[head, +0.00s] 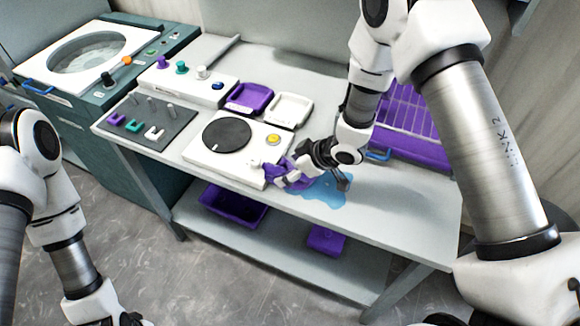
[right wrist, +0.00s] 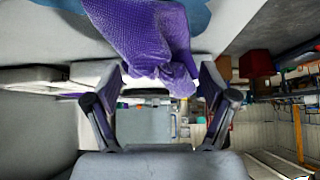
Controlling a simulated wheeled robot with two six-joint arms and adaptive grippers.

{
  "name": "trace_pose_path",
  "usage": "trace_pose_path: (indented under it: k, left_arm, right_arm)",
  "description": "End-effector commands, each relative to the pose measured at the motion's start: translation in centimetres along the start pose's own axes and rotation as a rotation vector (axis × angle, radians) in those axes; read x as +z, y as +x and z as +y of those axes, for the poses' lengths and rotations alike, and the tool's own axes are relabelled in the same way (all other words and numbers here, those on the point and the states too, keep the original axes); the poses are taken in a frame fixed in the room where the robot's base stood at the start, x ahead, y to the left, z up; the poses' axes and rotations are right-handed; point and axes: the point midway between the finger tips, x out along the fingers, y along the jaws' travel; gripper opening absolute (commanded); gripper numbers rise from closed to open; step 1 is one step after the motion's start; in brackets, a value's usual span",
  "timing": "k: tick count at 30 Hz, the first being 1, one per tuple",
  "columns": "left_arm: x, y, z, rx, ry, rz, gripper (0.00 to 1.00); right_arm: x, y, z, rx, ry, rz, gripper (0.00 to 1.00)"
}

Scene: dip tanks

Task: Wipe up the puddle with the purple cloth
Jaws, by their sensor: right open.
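The purple cloth (head: 276,174) lies bunched at the front of the worktop, beside the white unit with the black disc. A blue puddle (head: 328,193) lies just right of it near the front edge. My right gripper (head: 294,172) is open and low over the worktop at the cloth. In the right wrist view, a bunched end of the cloth (right wrist: 150,35) reaches between the open fingertips (right wrist: 163,72), and part of the puddle (right wrist: 198,14) shows beyond. Whether the fingers touch the cloth is unclear.
The white unit (head: 200,157) with a black disc stands left of the cloth. Behind are a purple tray (head: 250,97) and a white tray (head: 288,109). A purple rack (head: 410,150) stands right, partly behind my right arm. A purple bin (head: 232,205) sits on the lower shelf.

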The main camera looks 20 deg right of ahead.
Motion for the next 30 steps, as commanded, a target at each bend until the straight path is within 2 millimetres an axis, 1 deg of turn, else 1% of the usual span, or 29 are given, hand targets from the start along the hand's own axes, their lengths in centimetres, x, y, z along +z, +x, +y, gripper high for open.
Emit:
trace_pose_path:
  k: [1,14,17,18,20,21,23,27,30]
  left_arm:
    - [0.0,0.4,0.0,0.000,0.000,0.000,1.00]
    - [0.0,1.7,0.0,0.000,0.000,0.000,1.00]
    - [0.0,1.5,0.0,0.000,0.000,0.000,1.00]
    - [0.0,1.5,0.0,0.000,0.000,0.000,1.00]
    - [0.0,1.5,0.0,0.000,0.000,0.000,1.00]
    - [0.0,1.5,0.0,0.000,0.000,0.000,1.00]
    - [0.0,1.5,0.0,0.000,0.000,0.000,1.00]
    - [0.0,1.6,0.0,0.000,0.000,0.000,1.00]
    - [0.0,1.6,0.0,0.000,0.000,0.000,1.00]
  right_arm:
    - [0.3,0.4,0.0,0.000,0.000,0.000,0.83]
    - [1.7,2.0,0.0,-0.001,0.000,-0.001,0.83]
    - [1.6,1.9,0.0,0.000,0.000,-0.001,0.66]
    - [1.6,1.9,0.0,0.000,0.000,-0.001,0.58]
    - [1.6,1.9,0.0,0.000,0.000,-0.001,0.46]
    - [1.6,1.9,0.0,0.000,0.000,-0.002,0.38]
    - [1.6,1.9,0.0,0.000,0.000,-0.002,0.27]
    - [1.7,1.9,0.0,0.000,0.001,-0.003,0.00]
    - [1.7,2.0,0.0,0.001,0.001,-0.004,0.00]
